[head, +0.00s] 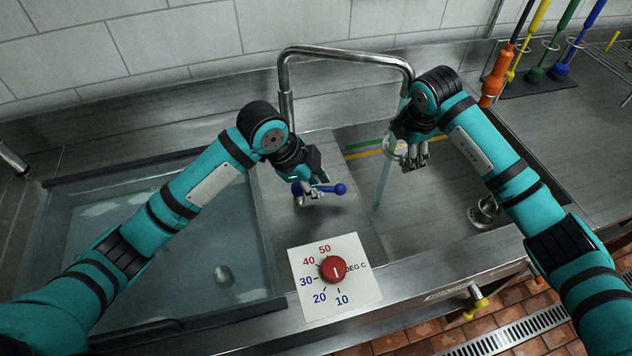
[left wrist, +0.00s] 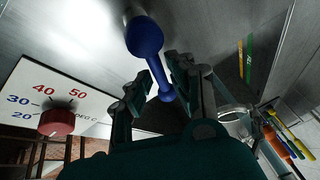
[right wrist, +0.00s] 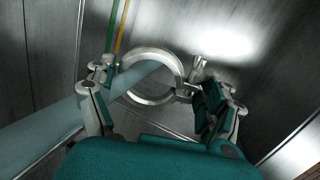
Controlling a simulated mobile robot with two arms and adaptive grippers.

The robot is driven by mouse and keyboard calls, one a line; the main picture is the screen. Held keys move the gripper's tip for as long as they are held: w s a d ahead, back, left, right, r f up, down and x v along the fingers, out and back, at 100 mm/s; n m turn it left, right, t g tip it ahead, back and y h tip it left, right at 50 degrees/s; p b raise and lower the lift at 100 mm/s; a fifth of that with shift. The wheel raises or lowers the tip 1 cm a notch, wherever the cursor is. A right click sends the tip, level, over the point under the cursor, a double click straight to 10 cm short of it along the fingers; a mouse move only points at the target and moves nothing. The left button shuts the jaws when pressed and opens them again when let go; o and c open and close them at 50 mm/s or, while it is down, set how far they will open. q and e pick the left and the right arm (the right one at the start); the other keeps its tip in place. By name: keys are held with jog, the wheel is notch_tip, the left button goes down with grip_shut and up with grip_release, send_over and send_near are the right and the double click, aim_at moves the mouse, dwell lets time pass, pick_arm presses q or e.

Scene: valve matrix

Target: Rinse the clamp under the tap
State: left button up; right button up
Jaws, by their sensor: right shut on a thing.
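The clamp is a silver metal ring (right wrist: 152,76) with a small wing nut, held in my right gripper (right wrist: 150,88), which is shut on it. In the head view the right gripper (head: 412,158) holds it below the tap spout (head: 406,72), over the right basin. A pale stream of water (head: 382,183) falls there. It crosses the ring's opening in the right wrist view (right wrist: 45,138); whether it touches the metal is unclear. My left gripper (head: 312,190) is at the blue tap lever (head: 338,188), its fingers on both sides of the bar (left wrist: 160,75); contact is unclear.
A red temperature knob (head: 334,269) sits on a white dial plate in front of the lever. The left basin (head: 110,290) holds water and a small object. Coloured brushes (head: 562,70) hang at the back right. A drain cup (head: 484,211) sits in the right basin.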

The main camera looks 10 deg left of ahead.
pick_arm(q)
jog(key=shift+o, duration=1.1)
jog(key=v, duration=1.2)
jog(key=shift+c, duration=0.4)
